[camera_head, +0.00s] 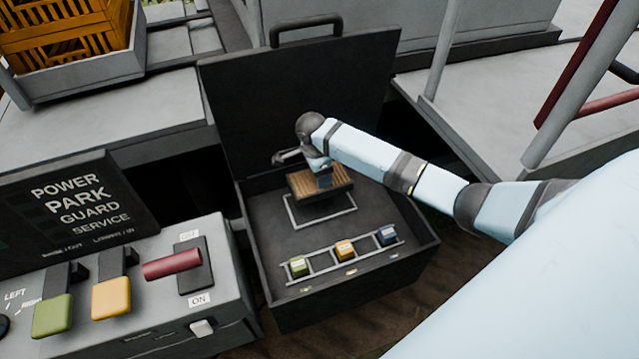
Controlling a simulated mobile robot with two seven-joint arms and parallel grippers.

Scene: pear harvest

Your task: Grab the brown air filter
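The brown air filter (302,184) is a ribbed brown block inside the open dark box (262,240). It sits at or just above a light rectangular frame on the box floor. My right arm comes in from the right, and its gripper (323,180) is at the top of the filter, seeming to touch it. The fingers are small and partly hidden, so I cannot tell whether they are closed on it. My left gripper is not in view.
A rack (322,262) with green, orange and blue blocks lies at the front of the box. The box lid (300,90) stands open behind. A control panel (150,310) with levers is at left, and a crate (65,45) at upper left.

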